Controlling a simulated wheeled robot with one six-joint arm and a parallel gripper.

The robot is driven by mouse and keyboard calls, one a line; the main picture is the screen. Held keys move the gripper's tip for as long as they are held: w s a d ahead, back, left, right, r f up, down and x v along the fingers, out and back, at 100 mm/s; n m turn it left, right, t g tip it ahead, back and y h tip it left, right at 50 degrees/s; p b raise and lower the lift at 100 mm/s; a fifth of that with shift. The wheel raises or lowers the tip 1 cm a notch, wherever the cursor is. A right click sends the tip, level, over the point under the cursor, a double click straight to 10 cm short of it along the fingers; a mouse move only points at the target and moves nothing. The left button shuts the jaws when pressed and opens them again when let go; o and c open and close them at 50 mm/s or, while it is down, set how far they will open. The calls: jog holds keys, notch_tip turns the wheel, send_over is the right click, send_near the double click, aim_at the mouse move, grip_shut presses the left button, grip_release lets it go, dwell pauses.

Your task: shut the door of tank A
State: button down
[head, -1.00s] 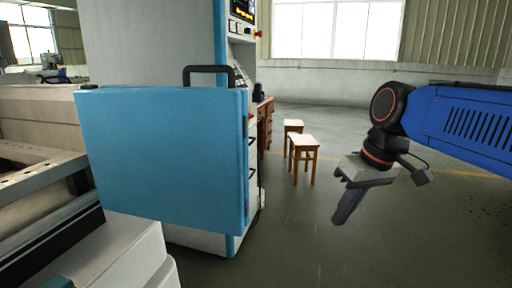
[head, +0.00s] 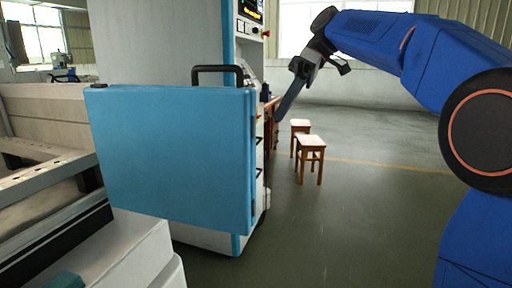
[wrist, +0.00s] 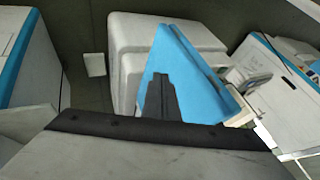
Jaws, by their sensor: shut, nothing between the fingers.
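My gripper (head: 281,117) is shut and empty. In the head view it is raised to the right of the door and apart from it, pointing down and left. In the wrist view the gripper (wrist: 160,84) shows in front of the blue door (wrist: 185,75), covering part of it. The door's hinge is not clear to me.
A tall white and blue machine cabinet (head: 150,40) with a control panel (head: 250,15) stands behind the door. Two wooden stools (head: 311,142) (head: 300,124) and a wooden desk (head: 271,115) stand beyond it. The floor at the right is clear.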

aim_at(255, 147)
jog(key=shift+s+a+f, duration=1.05)
jog(key=shift+a+f, duration=0.15)
jog(key=shift+f, duration=0.1)
jog(key=shift+s+a+f, duration=1.05)
jog(key=shift+a+f, duration=0.1)
jog(key=shift+f, duration=0.15)
jog(key=shift+s+a+f, duration=1.05)
jog(key=shift+a+f, duration=0.15)
jog(key=shift+f, duration=0.1)
jog(key=shift+s, duration=0.15)
